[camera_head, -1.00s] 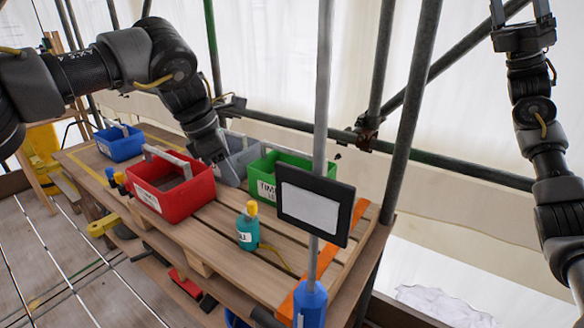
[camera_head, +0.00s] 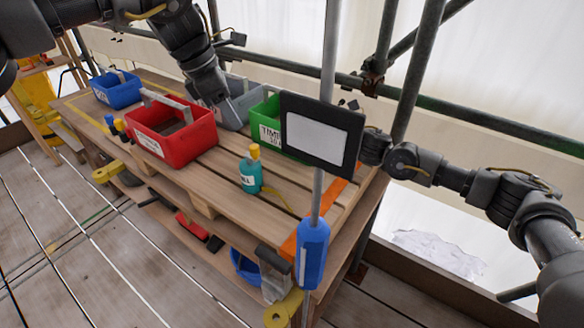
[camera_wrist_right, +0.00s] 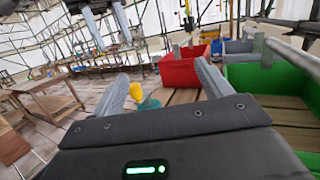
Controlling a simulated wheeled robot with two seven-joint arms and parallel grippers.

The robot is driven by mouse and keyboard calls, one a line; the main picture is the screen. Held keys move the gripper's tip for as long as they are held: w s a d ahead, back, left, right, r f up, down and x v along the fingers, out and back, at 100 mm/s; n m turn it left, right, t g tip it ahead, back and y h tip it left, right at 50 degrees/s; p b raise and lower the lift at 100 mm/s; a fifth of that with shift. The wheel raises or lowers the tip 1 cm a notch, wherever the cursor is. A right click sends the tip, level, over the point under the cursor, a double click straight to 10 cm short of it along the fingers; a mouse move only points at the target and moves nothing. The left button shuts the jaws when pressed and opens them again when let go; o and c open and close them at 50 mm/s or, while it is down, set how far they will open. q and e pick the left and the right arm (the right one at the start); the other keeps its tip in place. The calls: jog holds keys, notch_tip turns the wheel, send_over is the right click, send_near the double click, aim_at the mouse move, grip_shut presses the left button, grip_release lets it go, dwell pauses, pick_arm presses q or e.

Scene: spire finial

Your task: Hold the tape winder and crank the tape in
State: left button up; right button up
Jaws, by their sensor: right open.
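Two yellow round pieces could be the tape winder; I cannot tell which. One (camera_head: 107,171) lies at the lower shelf's left end, the other (camera_head: 283,310) low at the front corner. No crank shows clearly. My left gripper (camera_head: 216,98) hangs above the pallet top, overlapping the red and grey crates in the head view. Its two fingers look apart and empty in the right wrist view (camera_wrist_right: 106,22). My right gripper (camera_wrist_right: 164,85) is open and empty at the pallet's right end. In the head view the black-framed sign hides its fingers. Neither gripper touches a yellow piece.
A teal bottle (camera_head: 250,173) with a yellow cap stands on the pallet top (camera_head: 215,165), beside red (camera_head: 172,135), grey (camera_head: 243,100) and green (camera_head: 268,128) crates. A pole with a black-framed sign (camera_head: 322,135) and blue sleeve (camera_head: 312,255) rises in front.

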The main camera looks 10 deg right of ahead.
jog(key=g+h, duration=0.2)
send_near(251, 173)
jog(key=w+f, duration=0.2)
jog(key=f, duration=0.1)
jog(key=shift+w+d, duration=0.25)
jog(key=shift+d, duration=0.1)
jog(key=x, duration=1.1)
jog(key=shift+r, duration=0.25)
jog(key=c, duration=1.1)
jog(key=shift+c, duration=0.2)
